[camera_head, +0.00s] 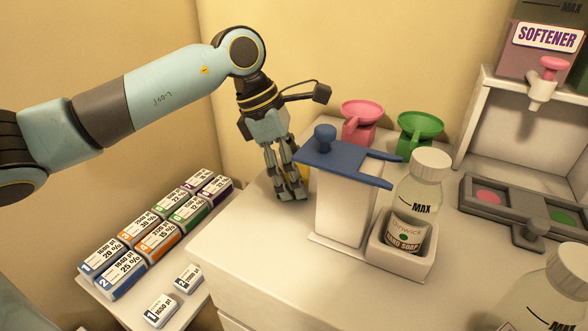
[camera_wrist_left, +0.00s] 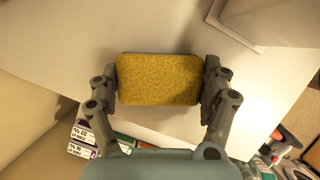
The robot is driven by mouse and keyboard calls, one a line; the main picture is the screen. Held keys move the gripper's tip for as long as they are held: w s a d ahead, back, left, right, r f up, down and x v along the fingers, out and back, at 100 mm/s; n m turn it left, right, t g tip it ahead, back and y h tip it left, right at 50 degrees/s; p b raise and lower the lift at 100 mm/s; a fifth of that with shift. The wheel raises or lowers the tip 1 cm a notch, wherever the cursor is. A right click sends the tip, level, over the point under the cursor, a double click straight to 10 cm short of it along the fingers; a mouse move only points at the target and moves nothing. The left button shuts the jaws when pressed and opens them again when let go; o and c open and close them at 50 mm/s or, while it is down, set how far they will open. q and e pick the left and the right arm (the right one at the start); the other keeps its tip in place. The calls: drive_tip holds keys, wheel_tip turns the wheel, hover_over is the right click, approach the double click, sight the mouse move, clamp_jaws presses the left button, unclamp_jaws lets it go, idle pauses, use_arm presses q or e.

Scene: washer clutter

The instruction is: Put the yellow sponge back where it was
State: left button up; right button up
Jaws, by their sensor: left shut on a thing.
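The yellow sponge (camera_wrist_left: 159,80) is between the two fingers of my left gripper (camera_wrist_left: 160,88) in the left wrist view, which press on its short sides. In the head view the left gripper (camera_head: 290,194) is low over the white counter, left of the blue-lidded container, and only a small yellow edge of the sponge (camera_head: 303,172) shows behind the fingers. Whether the sponge touches the counter cannot be told. My right gripper is in neither view.
The white container with blue lid (camera_head: 346,200) stands close right of the left gripper. A hand soap bottle (camera_head: 413,205) sits in a holder beside it. Pink (camera_head: 361,118) and green (camera_head: 419,127) funnels stand behind. Labelled boxes (camera_head: 158,236) lie on a lower shelf. The counter's left front (camera_head: 250,245) is clear.

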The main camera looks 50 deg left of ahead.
use_arm(q)
drive_tip(key=o, duration=1)
drive_tip(key=shift+c, duration=0.2)
drive_tip(key=shift+r, duration=0.1)
drive_tip(key=shift+a+r, duration=0.15)
drive_tip(key=shift+r, duration=0.15)
drive_tip(key=p+v, duration=0.2)
drive_tip(key=v, duration=0.9)
drive_tip(key=shift+s+r, duration=0.15)
drive_tip(key=shift+s, duration=0.05)
